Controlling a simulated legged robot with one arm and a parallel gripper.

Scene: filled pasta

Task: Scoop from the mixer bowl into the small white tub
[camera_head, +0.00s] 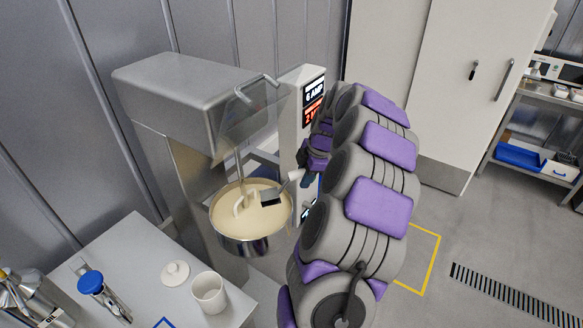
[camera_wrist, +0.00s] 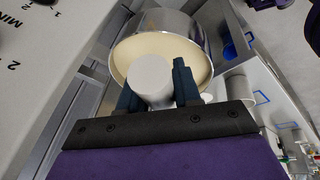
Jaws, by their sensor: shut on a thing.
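The mixer bowl (camera_head: 247,243) is metal and holds pale cream filling (camera_head: 228,212), with the mixer's beater (camera_head: 241,196) standing in it. My gripper (camera_head: 306,180) is at the bowl's right rim, shut on a scoop (camera_head: 271,196) whose dark end lies over the filling. Whether it touches the filling I cannot tell. In the wrist view a white part of the scoop (camera_wrist: 150,72) sits between the dark blue fingers, in front of the bowl (camera_wrist: 168,22). The small white tub (camera_head: 209,294) stands upright on the table, left of and nearer than the bowl.
A white lid (camera_head: 175,273) lies beside the tub on the grey table (camera_head: 128,250).

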